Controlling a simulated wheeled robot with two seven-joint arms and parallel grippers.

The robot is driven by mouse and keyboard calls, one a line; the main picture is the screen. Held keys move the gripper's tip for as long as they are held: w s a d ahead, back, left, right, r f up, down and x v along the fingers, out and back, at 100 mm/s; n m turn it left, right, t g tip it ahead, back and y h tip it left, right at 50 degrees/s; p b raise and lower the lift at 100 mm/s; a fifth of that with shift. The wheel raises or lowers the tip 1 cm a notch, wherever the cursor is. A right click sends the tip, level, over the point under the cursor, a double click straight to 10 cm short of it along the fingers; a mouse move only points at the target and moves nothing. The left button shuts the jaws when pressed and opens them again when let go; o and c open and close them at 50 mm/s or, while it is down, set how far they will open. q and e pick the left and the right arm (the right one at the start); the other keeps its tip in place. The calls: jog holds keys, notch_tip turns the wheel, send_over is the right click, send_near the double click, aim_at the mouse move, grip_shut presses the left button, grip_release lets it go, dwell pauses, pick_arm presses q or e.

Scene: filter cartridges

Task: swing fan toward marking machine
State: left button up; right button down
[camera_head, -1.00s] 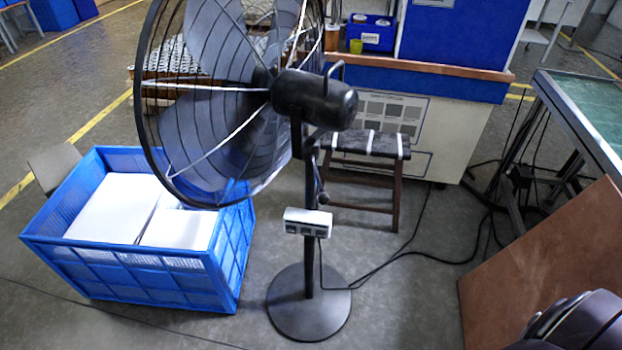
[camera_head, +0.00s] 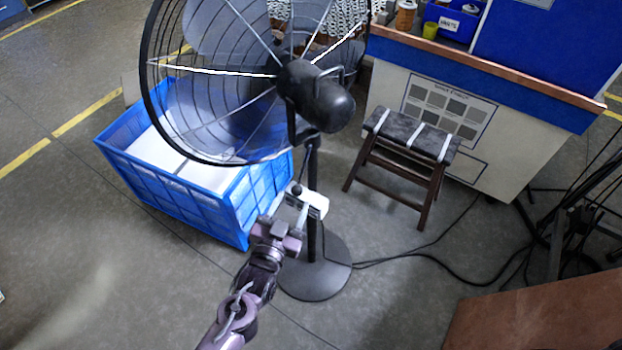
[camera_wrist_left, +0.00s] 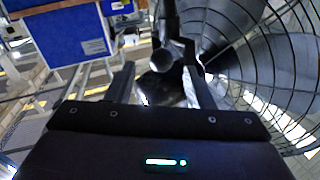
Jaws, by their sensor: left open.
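The black pedestal fan (camera_head: 318,95) stands upright on a round base, its cage facing left and away from the machine. A white control box (camera_head: 314,202) sits on its pole. My left gripper (camera_head: 290,209) is open and empty, level with the control box and in front of the pole. In the left wrist view its fingers (camera_wrist_left: 162,82) point toward the pole and a round knob (camera_wrist_left: 162,60), with the cage (camera_wrist_left: 265,60) to the right. Contact cannot be told. A white and blue machine (camera_head: 395,75), probably the marking machine, stands behind right.
A blue crate (camera_head: 215,215) with white contents stands left of the pole, close under the cage. A dark stool (camera_head: 412,138) stands right of the fan. Black cables (camera_head: 440,258) run over the floor at right. A brown board (camera_head: 540,315) leans at lower right. Floor at lower left is clear.

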aim_at(299, 183)
pick_arm(q)
jog(key=p+x, duration=0.1)
jog(key=x, duration=0.4)
jog(key=shift+w, duration=0.35)
jog(key=shift+w+d, duration=0.15)
jog(key=shift+w, duration=0.4)
jog(key=c, duration=0.9)
grip_shut()
jog(key=shift+f, duration=0.1)
pick_arm(e)
jog(key=shift+a+r, duration=0.45)
jog(key=shift+r, duration=0.15)
